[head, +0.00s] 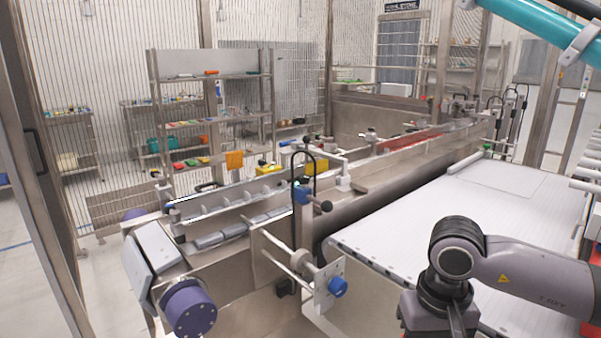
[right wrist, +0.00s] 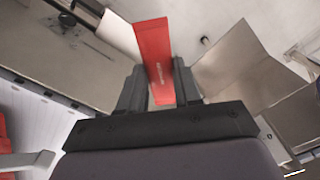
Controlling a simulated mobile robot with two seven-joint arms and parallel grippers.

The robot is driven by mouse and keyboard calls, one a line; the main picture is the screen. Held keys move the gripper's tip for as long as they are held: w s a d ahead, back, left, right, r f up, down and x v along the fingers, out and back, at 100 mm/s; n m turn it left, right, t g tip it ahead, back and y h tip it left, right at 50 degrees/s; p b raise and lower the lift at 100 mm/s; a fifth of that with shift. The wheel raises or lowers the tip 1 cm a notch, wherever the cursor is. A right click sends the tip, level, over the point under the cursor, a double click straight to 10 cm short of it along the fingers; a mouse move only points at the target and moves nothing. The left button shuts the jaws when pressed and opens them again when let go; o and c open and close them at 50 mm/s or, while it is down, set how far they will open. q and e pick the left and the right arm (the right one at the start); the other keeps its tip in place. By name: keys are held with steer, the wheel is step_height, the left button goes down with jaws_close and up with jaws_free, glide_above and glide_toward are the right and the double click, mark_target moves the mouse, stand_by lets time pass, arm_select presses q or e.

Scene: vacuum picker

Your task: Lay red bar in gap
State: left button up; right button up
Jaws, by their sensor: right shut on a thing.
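A red bar (right wrist: 153,48) stands up between the two dark fingers of my right gripper (right wrist: 160,82) in the right wrist view. The gripper is shut on it near its lower end, and the bar's far end sticks out beyond the fingertips. In the head view my right arm comes in from the right, and its hand runs off the bottom edge, so the bar does not show there. A row of grey pieces (head: 236,229) lies in the metal channel at centre left. I cannot pick out the gap for certain. My left gripper is not in view.
A long steel conveyor frame (head: 400,158) runs from front left to back right. A blue-knobbed bracket (head: 330,287) sticks out at its near side. A white slatted conveyor (head: 420,222) lies to the right, mostly clear. Shelves (head: 210,122) stand behind wire fencing.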

steer(key=shift+s+d+f, duration=0.35)
steer(key=shift+d+f, duration=0.1)
steer(key=shift+d, duration=0.3)
steer(key=shift+s+d+f, duration=0.35)
steer(key=shift+d+f, duration=0.1)
steer(key=shift+d, duration=0.3)
